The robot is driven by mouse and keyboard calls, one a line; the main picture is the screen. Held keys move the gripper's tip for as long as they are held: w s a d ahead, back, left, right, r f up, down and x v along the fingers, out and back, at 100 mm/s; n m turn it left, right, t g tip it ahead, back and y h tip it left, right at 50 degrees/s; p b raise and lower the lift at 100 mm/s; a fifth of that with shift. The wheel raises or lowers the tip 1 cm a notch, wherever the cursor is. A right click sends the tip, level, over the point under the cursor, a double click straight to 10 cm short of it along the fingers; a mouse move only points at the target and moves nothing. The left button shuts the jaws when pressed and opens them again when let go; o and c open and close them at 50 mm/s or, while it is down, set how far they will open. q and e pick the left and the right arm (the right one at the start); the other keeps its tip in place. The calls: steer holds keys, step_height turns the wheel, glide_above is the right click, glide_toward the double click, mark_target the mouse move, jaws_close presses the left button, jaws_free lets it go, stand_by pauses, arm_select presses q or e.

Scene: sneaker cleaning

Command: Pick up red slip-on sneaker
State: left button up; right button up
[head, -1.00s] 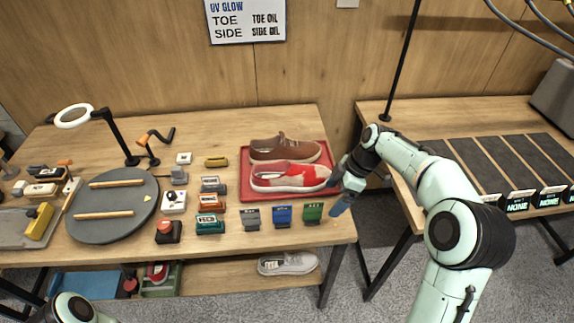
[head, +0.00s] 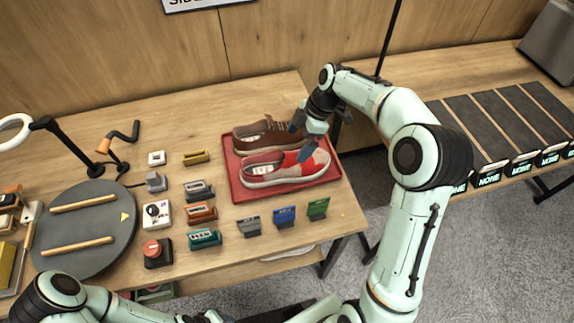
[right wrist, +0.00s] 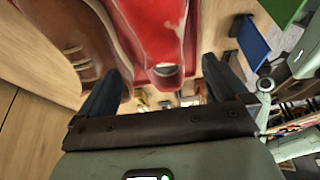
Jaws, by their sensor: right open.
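The red slip-on sneaker (head: 285,172), red with pale grey parts and a pale sole, lies on the red tray (head: 240,192) in front of a brown shoe. My right gripper (head: 303,136) is over its right end, pointing down, with its fingers spread. In the right wrist view the sneaker's red end (right wrist: 155,35) shows between the two open fingers (right wrist: 163,75). I see no grip on it; contact cannot be told. My left arm shows at the bottom left of the head view, but its gripper does not show.
The brown shoe (head: 262,133) lies close behind the red one, near a finger. Grey, blue (head: 284,216) and green (head: 318,208) blocks stand in front of the tray. A round dark turntable (head: 85,232) and small devices are at left. A second table with dark panels is at right.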

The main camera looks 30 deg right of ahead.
mark_target(290, 155)
steer(key=shift+x, duration=3.65)
steer(key=c, duration=1.6)
steer(key=shift+r, duration=0.1)
steer(key=shift+c, duration=0.2)
